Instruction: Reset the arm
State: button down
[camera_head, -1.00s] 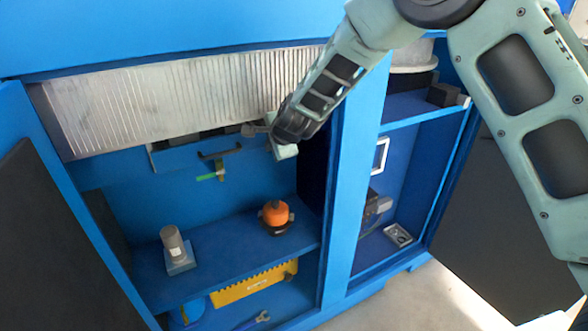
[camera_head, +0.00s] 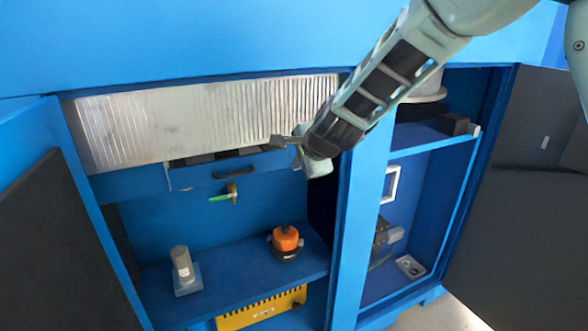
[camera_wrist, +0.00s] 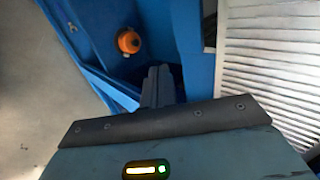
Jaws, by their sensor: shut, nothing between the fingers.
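My gripper (camera_head: 281,142) is shut and empty. It is in the upper part of the left bay of the blue cabinet (camera_head: 347,250), in front of the ribbed metal panel (camera_head: 200,118), close to the panel's lower right part. In the wrist view the shut fingers (camera_wrist: 158,86) point into the cabinet, with the ribbed panel (camera_wrist: 270,60) to their right. My arm comes in from the upper right and crosses in front of the blue post between the two bays.
An orange-topped device (camera_head: 286,241) and a grey cylinder (camera_head: 181,266) stand on the left shelf. A yellow box (camera_head: 262,308) sits below. A green-handled valve (camera_head: 226,195) is on the back wall. Open doors flank the cabinet: left (camera_head: 62,240), right (camera_head: 530,200).

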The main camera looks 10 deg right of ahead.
jog(key=s+a+f+n+g+y+b, duration=0.1)
jog(key=s+a+n+g, duration=0.15)
jog(key=s+n, duration=0.6)
jog(key=s+a+f+n+g+y+b, duration=0.1)
jog(key=s+a+n+g, duration=0.15)
jog(key=s, duration=1.05)
jog(key=s+d+f+n+g+h, duration=0.1)
jog(key=s+d+n, duration=0.3)
jog(key=s, duration=0.5)
jog(key=s+d+f+n+g+h, duration=0.2)
jog(key=s+d+n+g+h, duration=0.1)
jog(key=s+n, duration=0.4)
jog(key=shift+s+d+f+n+b, duration=0.15)
jog(key=shift+s+d+n+b, duration=0.3)
jog(key=shift+s, duration=0.7)
